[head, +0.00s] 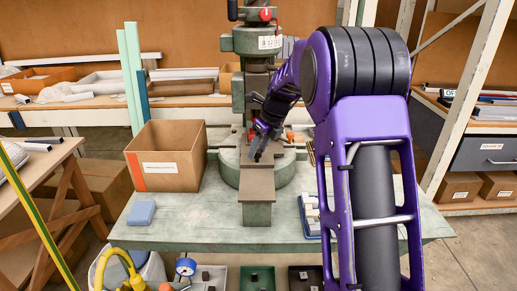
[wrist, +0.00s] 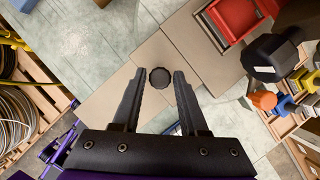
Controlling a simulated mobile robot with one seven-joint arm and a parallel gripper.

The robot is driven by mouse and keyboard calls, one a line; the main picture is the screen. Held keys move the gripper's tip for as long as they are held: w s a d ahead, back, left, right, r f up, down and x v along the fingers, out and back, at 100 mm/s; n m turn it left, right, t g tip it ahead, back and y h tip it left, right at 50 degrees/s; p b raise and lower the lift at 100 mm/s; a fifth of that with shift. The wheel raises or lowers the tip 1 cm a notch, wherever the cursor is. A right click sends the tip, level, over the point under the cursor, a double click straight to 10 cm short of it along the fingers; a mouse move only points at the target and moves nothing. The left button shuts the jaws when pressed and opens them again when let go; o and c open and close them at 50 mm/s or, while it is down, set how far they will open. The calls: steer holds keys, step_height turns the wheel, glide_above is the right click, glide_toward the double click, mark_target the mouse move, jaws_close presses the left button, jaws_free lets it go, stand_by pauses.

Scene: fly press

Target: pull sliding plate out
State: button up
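The sliding plate (head: 257,183) is a flat grey-brown slab that juts from the press base toward the front of the green table in the head view. In the wrist view the plate (wrist: 178,56) runs diagonally, with a round black knob (wrist: 160,78) on it. My gripper (wrist: 158,73) is open, with its two dark fingers apart and the knob in the gap between their tips. No contact with the knob shows, and I cannot tell the height of the fingertips over the plate. In the head view my gripper (head: 258,155) is over the plate's rear part and hides the knob.
The press (head: 258,42) rises behind the plate. The table's front left is mostly clear.

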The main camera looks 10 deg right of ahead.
jaws_close()
stand_by(1.1)
